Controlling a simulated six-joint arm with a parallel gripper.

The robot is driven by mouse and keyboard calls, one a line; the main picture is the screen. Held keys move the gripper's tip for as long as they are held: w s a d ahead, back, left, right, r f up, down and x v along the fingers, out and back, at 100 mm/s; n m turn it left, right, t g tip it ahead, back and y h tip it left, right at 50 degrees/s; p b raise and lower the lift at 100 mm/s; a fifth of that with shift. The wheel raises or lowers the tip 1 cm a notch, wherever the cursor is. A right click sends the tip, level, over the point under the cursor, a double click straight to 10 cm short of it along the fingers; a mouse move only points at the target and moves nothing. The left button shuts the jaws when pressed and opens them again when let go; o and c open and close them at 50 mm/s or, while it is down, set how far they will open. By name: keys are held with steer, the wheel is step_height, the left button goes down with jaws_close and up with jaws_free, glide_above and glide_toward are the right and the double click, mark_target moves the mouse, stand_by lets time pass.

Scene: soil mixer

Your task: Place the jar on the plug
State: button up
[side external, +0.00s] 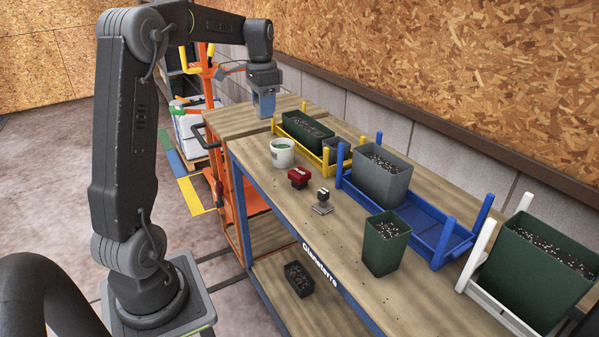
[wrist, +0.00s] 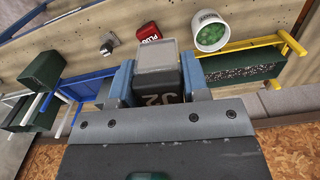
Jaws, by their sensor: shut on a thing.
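My gripper (side external: 264,103) hangs over the far end of the workbench, left of and beyond the white tub. In the wrist view its blue fingers (wrist: 159,85) are shut on a jar (wrist: 168,57), a boxy thing with a pale grey top and a dark side marked "J2". The jar is mostly hidden by the fingers in the side view. The red plug (side external: 299,178) stands on the bench, well apart from the gripper. It also shows in the wrist view (wrist: 148,34), marked "PLUG", beyond the jar.
The white tub (side external: 282,152) with green contents stands between gripper and plug. A small grey device (side external: 322,203) sits nearer. The yellow rack (side external: 297,146), blue rack (side external: 421,222) and white rack (side external: 500,303) hold planters. A green pot (side external: 386,243) stands at the front edge.

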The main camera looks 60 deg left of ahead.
steer(key=s+a+n, duration=0.1)
steer(key=s+a, duration=0.1)
glide_above(300, 171)
step_height(300, 171, down, 12)
steer(key=shift+s+f, duration=0.1)
steer(key=shift+f, duration=1.95)
steer(key=o, duration=0.9)
steer(key=shift+f, duration=0.15)
steer(key=shift+o, duration=0.2)
